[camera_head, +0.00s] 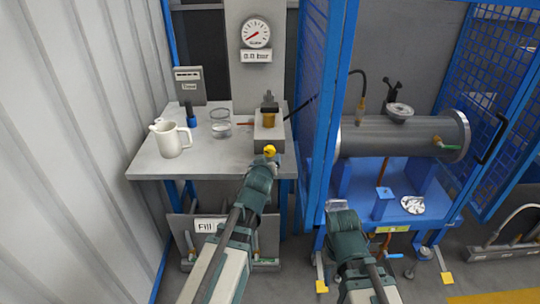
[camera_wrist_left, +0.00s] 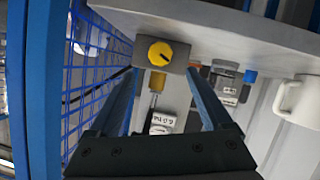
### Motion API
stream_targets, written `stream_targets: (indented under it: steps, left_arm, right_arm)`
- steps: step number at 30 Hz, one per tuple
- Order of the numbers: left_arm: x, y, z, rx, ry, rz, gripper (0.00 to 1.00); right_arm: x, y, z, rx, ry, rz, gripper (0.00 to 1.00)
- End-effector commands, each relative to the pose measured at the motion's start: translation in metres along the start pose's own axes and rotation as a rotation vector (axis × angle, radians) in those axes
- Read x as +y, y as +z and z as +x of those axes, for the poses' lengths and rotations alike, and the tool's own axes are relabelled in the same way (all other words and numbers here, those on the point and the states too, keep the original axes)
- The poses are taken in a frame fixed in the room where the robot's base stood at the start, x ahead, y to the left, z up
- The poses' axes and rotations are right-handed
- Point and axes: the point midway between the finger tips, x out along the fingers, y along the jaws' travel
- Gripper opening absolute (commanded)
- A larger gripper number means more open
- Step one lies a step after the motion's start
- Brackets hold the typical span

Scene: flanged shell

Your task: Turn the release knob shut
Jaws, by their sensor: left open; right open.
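The yellow release knob (camera_head: 270,151) sits on the front of a grey block (camera_head: 262,125) at the table's front right. In the left wrist view the knob (camera_wrist_left: 160,54) shows face-on with a dark pointer mark. My left gripper (camera_head: 267,162) is right in front of the knob, below it in the head view. In the left wrist view its two blue fingers (camera_wrist_left: 160,70) are open, one on each side of the knob; I cannot tell whether they touch it. My right gripper (camera_head: 338,206) is open and empty in front of the blue frame.
A white jug (camera_head: 170,139) and a glass bowl (camera_head: 220,124) stand on the table (camera_head: 150,165). A gauge (camera_head: 255,33) with a "0.0 bar" display hangs behind. A blue mesh cage (camera_head: 325,80) and a grey cylinder (camera_head: 400,138) stand to the right.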

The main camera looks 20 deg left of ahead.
Motion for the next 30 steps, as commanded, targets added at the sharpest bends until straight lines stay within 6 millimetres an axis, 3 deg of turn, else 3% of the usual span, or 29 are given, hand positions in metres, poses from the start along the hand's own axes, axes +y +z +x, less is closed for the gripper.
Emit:
stream_targets:
  steps: [1, 9, 15, 26, 30]
  left_arm:
    - [0.000, 0.002, 0.015, 0.000, 0.000, -0.001, 0.83]
    - [-0.001, 0.002, 0.071, 0.000, -0.001, -0.001, 0.83]
    - [0.000, 0.001, 0.100, 0.000, 0.000, 0.000, 0.83]
    - [0.000, 0.000, 0.104, 0.000, 0.000, 0.000, 0.83]
    - [0.000, 0.000, 0.104, 0.000, 0.000, 0.000, 0.58]
  right_arm:
    - [-0.001, 0.000, 0.007, 0.000, 0.000, 0.000, 0.50]
    - [-0.003, -0.002, 0.028, 0.000, 0.000, 0.000, 0.50]
    - [-0.004, -0.002, 0.038, 0.000, 0.000, 0.000, 0.50]
    - [-0.004, -0.002, 0.038, 0.000, 0.000, 0.000, 0.50]
    - [-0.004, -0.002, 0.038, 0.000, 0.000, 0.000, 0.50]
